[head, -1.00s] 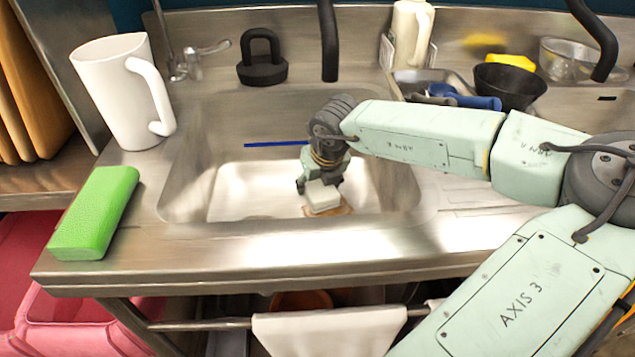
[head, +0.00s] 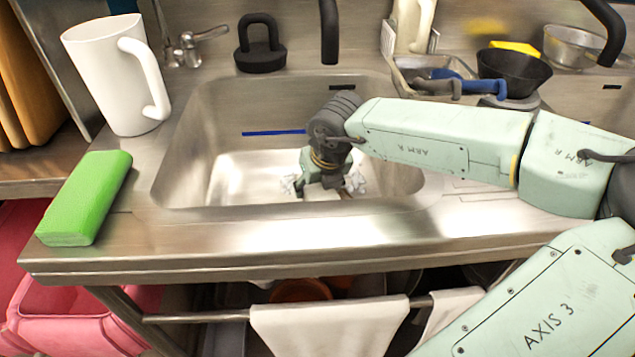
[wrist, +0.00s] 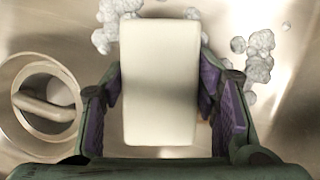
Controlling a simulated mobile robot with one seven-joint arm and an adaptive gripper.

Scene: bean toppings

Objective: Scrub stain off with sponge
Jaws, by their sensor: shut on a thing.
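A cream-white block-shaped sponge (wrist: 160,80) is between the purple-padded fingers of my gripper (wrist: 162,92) in the wrist view. My gripper (head: 322,186) is shut on it, low inside the sink basin (head: 235,180) in the head view. Grey-white foam clumps (wrist: 258,56) lie on the basin floor on both sides of the sponge. They also show around my gripper in the head view (head: 357,182). A small brownish patch (head: 346,194) shows beside the gripper, perhaps part of the stain. The floor directly under the sponge is hidden.
A round drain (wrist: 45,100) lies left of the gripper in the wrist view. A green block (head: 85,198) and a white pitcher (head: 115,75) stand left of the sink. A black tap (head: 329,32) is behind; dishes (head: 513,72) are at back right.

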